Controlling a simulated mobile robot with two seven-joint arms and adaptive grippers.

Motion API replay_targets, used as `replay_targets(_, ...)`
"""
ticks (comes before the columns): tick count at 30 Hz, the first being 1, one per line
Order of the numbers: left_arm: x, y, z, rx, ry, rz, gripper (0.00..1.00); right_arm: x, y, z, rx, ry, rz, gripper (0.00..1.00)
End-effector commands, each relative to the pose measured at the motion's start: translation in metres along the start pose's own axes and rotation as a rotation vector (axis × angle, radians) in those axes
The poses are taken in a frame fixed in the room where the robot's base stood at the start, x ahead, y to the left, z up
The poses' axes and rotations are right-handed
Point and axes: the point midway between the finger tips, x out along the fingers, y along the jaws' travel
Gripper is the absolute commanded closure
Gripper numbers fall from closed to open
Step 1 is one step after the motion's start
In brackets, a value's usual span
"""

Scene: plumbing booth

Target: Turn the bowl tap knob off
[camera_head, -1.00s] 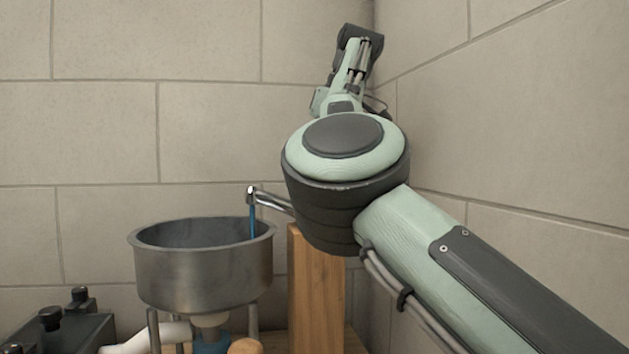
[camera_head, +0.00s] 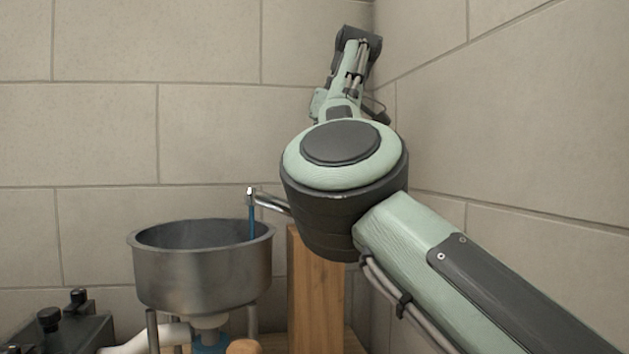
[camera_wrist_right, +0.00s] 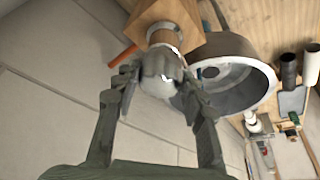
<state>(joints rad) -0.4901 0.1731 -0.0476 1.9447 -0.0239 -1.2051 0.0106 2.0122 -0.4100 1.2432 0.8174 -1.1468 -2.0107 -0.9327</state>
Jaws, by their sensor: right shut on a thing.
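The steel bowl (camera_head: 203,277) stands at the lower left in the head view. A chrome tap spout (camera_head: 272,203) reaches over its right rim, and a thin blue stream of water (camera_head: 252,222) runs from it into the bowl. In the right wrist view, my right gripper (camera_wrist_right: 157,85) has its two fingers on either side of a rounded grey metal knob (camera_wrist_right: 160,68) and is shut on it. The knob sits in front of a wooden post. The head view hides the knob and gripper behind my right arm. My left gripper is not in view.
The wooden post (camera_head: 316,300) stands right of the bowl, close to my arm. A dark box with black knobs (camera_head: 60,328) is at the lower left. In the right wrist view, an orange bar (camera_wrist_right: 122,57) lies beside the left finger. Block walls close off the corner.

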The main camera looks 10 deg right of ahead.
Motion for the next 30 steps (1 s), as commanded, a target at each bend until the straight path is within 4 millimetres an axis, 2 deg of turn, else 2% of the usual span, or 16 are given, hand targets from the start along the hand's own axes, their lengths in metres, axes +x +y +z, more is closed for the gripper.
replay_targets(1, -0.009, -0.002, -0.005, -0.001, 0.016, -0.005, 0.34, 0.002, 0.000, 0.001, 0.017, 0.000, 0.010, 0.88)
replay_targets(9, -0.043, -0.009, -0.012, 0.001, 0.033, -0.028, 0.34, 0.003, 0.001, 0.001, 0.192, 0.000, 0.085, 0.88)
replay_targets(18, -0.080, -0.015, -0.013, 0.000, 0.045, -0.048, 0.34, 0.002, 0.001, 0.000, 0.454, 0.001, 0.195, 0.88)
replay_targets(24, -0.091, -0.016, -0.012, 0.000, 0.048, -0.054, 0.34, 0.000, 0.001, -0.001, 0.629, 0.003, 0.268, 0.88)
replay_targets(30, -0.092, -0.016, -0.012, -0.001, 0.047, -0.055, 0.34, -0.001, 0.000, -0.002, 0.802, 0.004, 0.338, 0.88)
